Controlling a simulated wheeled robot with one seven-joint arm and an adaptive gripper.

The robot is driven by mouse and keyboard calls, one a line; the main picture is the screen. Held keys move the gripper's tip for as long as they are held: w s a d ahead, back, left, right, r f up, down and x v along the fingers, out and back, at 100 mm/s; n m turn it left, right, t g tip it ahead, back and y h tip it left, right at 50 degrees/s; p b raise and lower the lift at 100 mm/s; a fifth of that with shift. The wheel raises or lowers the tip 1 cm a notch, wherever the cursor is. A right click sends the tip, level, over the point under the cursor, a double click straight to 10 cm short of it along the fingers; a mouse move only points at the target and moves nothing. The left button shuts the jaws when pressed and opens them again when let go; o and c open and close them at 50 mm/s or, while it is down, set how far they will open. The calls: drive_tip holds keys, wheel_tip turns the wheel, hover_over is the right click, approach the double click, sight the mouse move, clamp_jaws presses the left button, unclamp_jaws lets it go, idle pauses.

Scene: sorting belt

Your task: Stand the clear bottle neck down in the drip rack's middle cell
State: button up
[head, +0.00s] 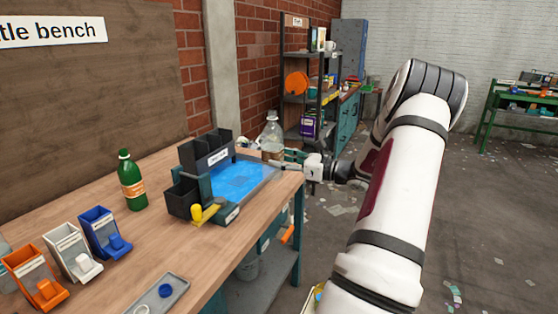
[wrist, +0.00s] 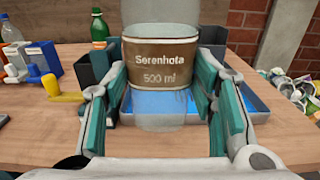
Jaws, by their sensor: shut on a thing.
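The clear bottle (head: 271,131) is upright, neck up, near the far right corner of the blue-floored tray (head: 261,185) in the head view. Black open-topped compartments (head: 206,152) with a white label stand along the tray's left side. I cannot tell which compartment is the rack's middle cell.
A yellow handle (head: 204,213) sticks out at the tray's front left. A green bottle (head: 131,181) stands left on the wooden bench (head: 160,237). Orange, white and blue dispensers (head: 103,235) and a grey tray (head: 158,299) are nearer. Bench space between them and the tray is clear.

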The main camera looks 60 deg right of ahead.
drive_tip(key=s+r+p, duration=0.3)
drive_tip(key=r+p, duration=0.1)
drive_tip(key=r, duration=0.1)
drive_tip(key=s+r+p, duration=0.2)
drive_tip(key=r+p, duration=0.1)
drive_tip(key=shift+s+d, duration=0.3)
drive_tip(key=shift+d, duration=0.1)
drive_tip(key=shift+s, duration=0.1)
